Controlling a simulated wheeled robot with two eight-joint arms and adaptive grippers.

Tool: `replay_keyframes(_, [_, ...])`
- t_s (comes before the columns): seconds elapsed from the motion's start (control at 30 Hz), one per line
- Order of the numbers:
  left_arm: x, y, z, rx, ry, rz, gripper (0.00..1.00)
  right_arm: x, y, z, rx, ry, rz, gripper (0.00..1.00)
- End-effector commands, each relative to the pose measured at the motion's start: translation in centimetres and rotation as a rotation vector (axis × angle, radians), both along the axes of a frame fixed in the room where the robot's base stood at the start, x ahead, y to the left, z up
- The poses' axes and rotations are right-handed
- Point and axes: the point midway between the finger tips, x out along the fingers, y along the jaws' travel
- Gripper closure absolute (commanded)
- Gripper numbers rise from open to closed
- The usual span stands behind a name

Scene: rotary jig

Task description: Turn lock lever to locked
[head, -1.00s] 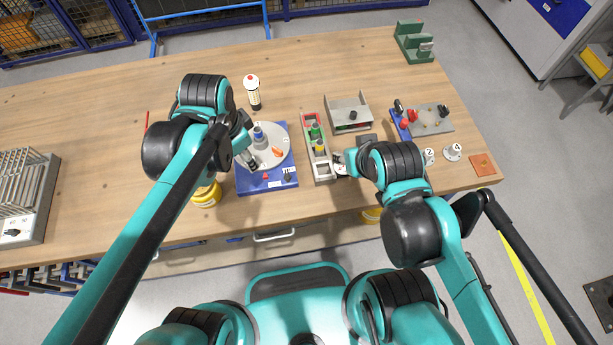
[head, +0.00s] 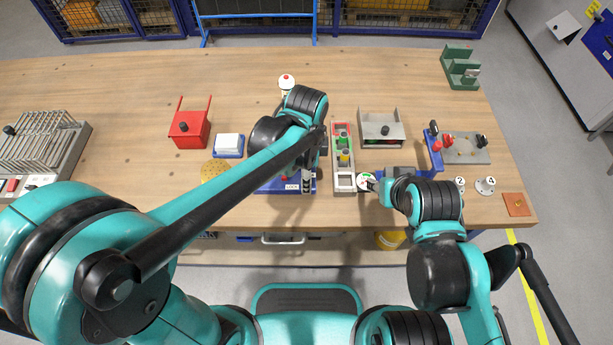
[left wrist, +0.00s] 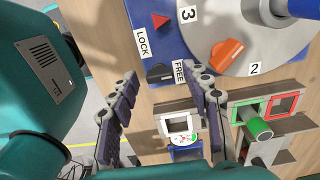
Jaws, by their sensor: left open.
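The rotary jig has a blue base (left wrist: 205,12) with LOCK and FREE labels, a red triangle and a grey numbered disc (left wrist: 240,40) carrying an orange piece (left wrist: 228,52). A dark part that looks like the lock lever (left wrist: 159,73) shows between the labels; its exact setting is unclear. My left gripper (left wrist: 161,72) is open, its fingertips on either side of this part, with no clear contact. In the head view my left arm hides most of the jig, leaving the base's front edge (head: 270,187).
A long tray (head: 344,180) with green and yellow-topped pieces stands right of the jig. Beyond are a grey bin (head: 381,130) and a fixture with red and black knobs (head: 467,148). A red box (head: 189,129) and a white block (head: 229,144) sit on the left.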

Motion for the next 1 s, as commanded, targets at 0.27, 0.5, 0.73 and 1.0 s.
replay_keyframes(0.27, [0.0,0.01,-0.03,0.0,0.0,0.001,0.6,0.0,0.0,0.03,0.0,0.0,0.0,0.6])
replay_keyframes(0.5, [0.0,0.01,-0.02,0.0,0.0,0.001,1.0,0.01,0.0,0.02,0.0,0.0,0.0,0.6])
replay_keyframes(0.73, [0.0,0.01,0.0,0.0,0.0,0.02,1.0,0.0,0.0,0.12,0.0,0.0,0.0,0.6])
replay_keyframes(1.0, [0.0,0.01,0.1,0.0,0.0,0.147,1.0,0.01,0.0,0.71,0.0,0.0,0.0,0.6])
